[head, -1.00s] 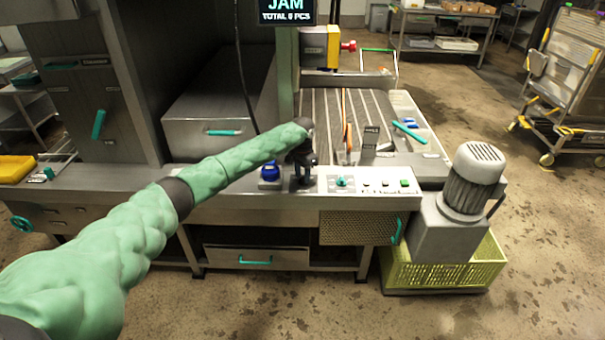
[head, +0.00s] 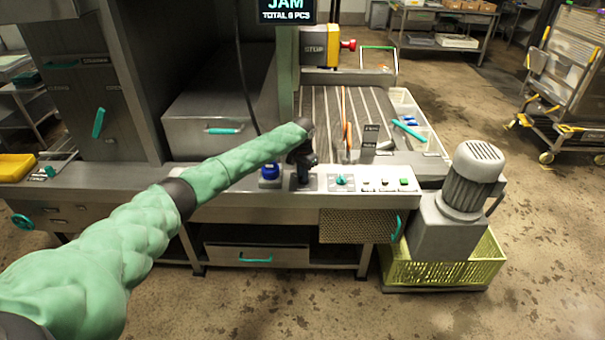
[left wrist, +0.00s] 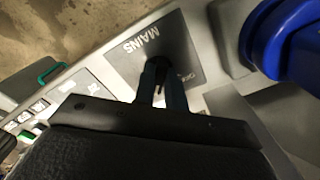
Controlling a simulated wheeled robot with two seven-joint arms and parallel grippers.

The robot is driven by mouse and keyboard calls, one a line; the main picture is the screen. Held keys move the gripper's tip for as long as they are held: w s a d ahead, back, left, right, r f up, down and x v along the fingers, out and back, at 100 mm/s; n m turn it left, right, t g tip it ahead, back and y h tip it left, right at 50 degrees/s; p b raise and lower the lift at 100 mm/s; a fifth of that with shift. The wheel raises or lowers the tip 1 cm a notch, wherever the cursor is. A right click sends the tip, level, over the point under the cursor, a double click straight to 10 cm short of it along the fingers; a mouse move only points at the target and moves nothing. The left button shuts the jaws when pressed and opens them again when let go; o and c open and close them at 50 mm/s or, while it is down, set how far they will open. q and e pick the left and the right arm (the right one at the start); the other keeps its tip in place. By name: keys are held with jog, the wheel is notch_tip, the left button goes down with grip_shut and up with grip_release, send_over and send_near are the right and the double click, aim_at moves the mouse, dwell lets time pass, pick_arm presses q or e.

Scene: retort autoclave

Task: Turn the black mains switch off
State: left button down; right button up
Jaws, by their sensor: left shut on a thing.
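The black mains switch (left wrist: 178,45) stands on a dark plate marked MAINS (left wrist: 128,62) in the left wrist view. My left gripper (left wrist: 163,95) is shut on the switch, with its fingers around the handle. In the head view my left gripper (head: 303,178) is over the front control ledge, between a blue knob (head: 269,171) and a turquoise selector (head: 342,181). It hides most of the switch there, so I cannot read the switch's position. My right gripper is in neither view.
The blue knob is close beside the plate in the left wrist view (left wrist: 285,40). Small push buttons (head: 385,184) line the ledge (head: 250,200) to the right. A grey motor (head: 466,180) stands beyond the ledge's right end, above a yellow-green crate (head: 450,265).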

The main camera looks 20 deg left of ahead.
pick_arm(q)
jog(key=n+p, duration=0.2)
jog(key=n, duration=0.1)
jog(key=n+p, duration=0.1)
jog(key=shift+d+r+n+p, duration=0.2)
jog(key=shift+r+n+p, duration=0.05)
jog(key=shift+n+p, duration=0.15)
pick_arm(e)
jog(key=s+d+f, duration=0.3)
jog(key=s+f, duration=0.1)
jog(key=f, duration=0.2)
pick_arm(q)
jog(key=n+p, duration=0.3)
jog(key=n, duration=0.2)
jog(key=n+p, duration=0.3)
jog(key=n, duration=0.2)
jog(key=shift+w+d, duration=0.15)
jog(key=shift+d, duration=0.05)
jog(key=shift+f+n+p, duration=0.1)
jog(key=shift+n+p, duration=0.55)
jog(key=shift+n, duration=0.55)
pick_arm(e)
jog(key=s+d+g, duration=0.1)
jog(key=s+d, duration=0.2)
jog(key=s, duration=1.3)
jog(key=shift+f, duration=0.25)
pick_arm(q)
jog(key=shift+w, duration=0.1)
